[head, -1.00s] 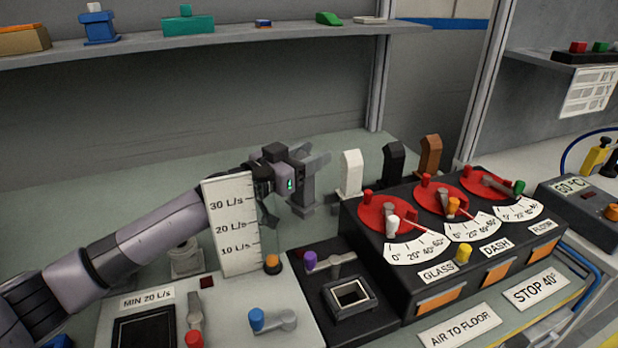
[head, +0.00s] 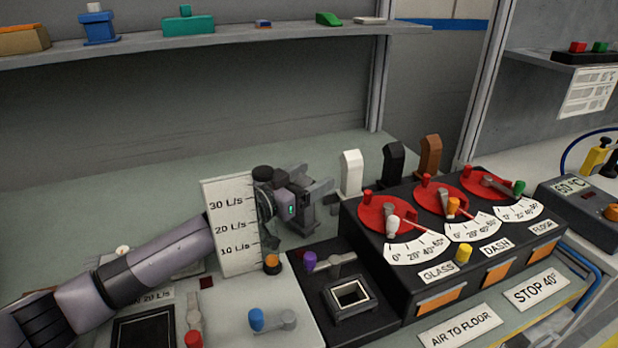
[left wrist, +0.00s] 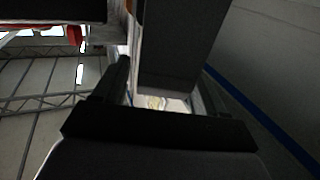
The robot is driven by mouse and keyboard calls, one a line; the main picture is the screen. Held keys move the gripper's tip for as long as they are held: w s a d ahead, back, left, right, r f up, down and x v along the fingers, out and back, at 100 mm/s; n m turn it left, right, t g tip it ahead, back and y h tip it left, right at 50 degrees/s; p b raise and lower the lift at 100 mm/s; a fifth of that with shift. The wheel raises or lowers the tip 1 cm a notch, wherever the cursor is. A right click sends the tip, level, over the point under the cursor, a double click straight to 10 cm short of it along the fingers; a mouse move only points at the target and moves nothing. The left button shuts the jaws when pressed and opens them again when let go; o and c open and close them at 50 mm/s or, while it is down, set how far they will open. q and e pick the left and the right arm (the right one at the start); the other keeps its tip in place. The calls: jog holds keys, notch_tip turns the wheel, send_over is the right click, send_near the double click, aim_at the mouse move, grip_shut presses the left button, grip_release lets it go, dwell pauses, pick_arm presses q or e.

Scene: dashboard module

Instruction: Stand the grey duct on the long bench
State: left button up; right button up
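The grey duct (left wrist: 178,45) fills the upper middle of the left wrist view, between the two fingers of my left gripper (left wrist: 160,90). Whether both fingers touch it is not clear. In the head view my left gripper (head: 312,192) is low over the long bench (head: 110,205), beyond the white flow scale and left of the white duct. There it hides most of the grey duct, and I cannot tell whether the duct's foot touches the bench. My right gripper is in neither view.
A white duct (head: 351,172), a black duct (head: 393,163) and a brown duct (head: 430,156) stand behind the black dial box (head: 390,284). The flow scale (head: 232,225) stands close in front of my left gripper. The bench's back left is clear.

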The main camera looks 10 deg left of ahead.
pick_arm(q)
jog(key=shift+r, duration=0.2)
jog(key=shift+s+a+p, duration=0.35)
jog(key=shift+s+p, duration=0.1)
jog(key=shift+p, duration=0.1)
jog(key=p+v, duration=0.2)
jog(key=v, duration=0.3)
jog(key=shift+s, duration=0.1)
jog(key=shift+s+a+p, duration=0.3)
jog(key=shift+s+a, duration=0.05)
jog(key=shift+s, duration=0.1)
